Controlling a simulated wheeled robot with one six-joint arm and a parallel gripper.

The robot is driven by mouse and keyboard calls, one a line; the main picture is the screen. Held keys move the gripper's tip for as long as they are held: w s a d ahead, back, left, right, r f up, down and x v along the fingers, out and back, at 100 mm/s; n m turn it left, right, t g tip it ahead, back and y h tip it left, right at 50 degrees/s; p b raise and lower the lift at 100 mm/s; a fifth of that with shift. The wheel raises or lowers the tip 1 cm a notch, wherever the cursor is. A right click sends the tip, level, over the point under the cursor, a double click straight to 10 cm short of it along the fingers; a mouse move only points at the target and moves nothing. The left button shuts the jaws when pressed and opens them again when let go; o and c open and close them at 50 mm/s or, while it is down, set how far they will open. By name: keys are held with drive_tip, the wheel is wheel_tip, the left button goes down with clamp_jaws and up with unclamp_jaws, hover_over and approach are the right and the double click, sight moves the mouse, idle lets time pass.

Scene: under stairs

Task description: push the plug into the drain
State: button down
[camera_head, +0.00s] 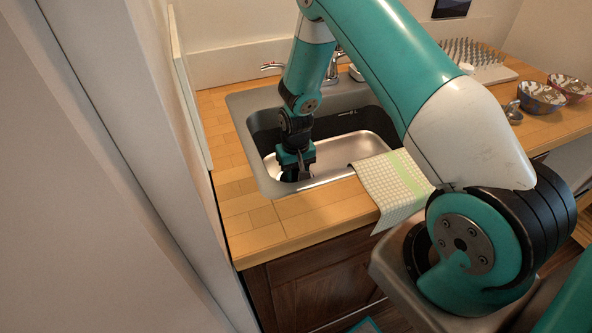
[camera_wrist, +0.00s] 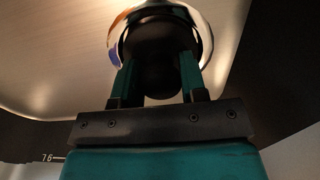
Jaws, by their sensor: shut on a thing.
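My gripper (camera_head: 297,174) reaches down into the steel sink (camera_head: 243,118) and points at its bottom near the left front. In the wrist view its two teal fingers (camera_wrist: 158,72) are shut on the dark round plug (camera_wrist: 155,38). The drain (camera_wrist: 206,24) shows as a shiny metal ring around and behind the plug, on the pale sink floor. The plug covers most of the drain opening. I cannot tell how deep the plug sits or whether it touches the ring. In the head view the gripper and sink wall hide plug and drain.
A checked cloth (camera_head: 392,181) hangs over the sink's front edge at the right. The tap (camera_head: 334,68) stands behind the sink. Patterned bowls (camera_head: 541,97) and a spiked rack (camera_head: 478,60) are on the wooden counter (camera_head: 300,212) to the right. Sink walls surround my gripper closely.

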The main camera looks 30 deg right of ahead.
drive_tip(key=shift+c, duration=0.6)
unclamp_jaws()
drive_tip(key=shift+r+p, duration=2.25)
drive_tip(key=shift+r, duration=0.8)
